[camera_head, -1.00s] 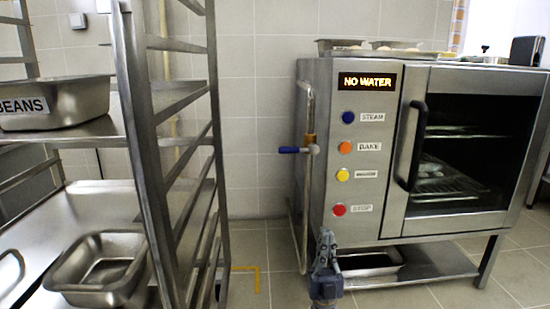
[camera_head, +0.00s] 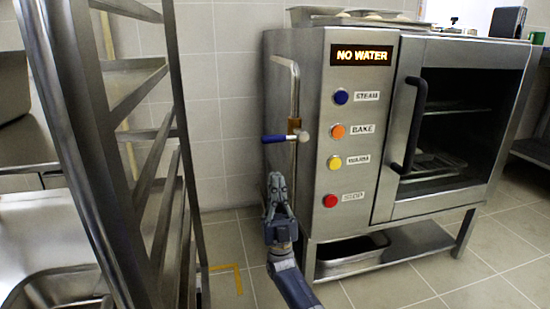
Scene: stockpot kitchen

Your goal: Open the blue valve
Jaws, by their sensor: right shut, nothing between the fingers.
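The blue valve handle (camera_head: 273,138) sits on a thin vertical metal pipe (camera_head: 294,88) at the left side of the steel oven. The handle lies level, across the pipe, and points left from a brass-coloured fitting (camera_head: 294,126). My right gripper (camera_head: 275,178) is shut and empty. It points up and shows just below the handle in the picture, apart from it; how far apart in depth I cannot tell. My left gripper is not in view.
The oven display (camera_head: 361,55) reads NO WATER. Beside it are blue, orange, yellow and red buttons and a dark door handle (camera_head: 411,125). A steel rack (camera_head: 75,140) stands close on the left. A tray (camera_head: 345,262) lies under the oven.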

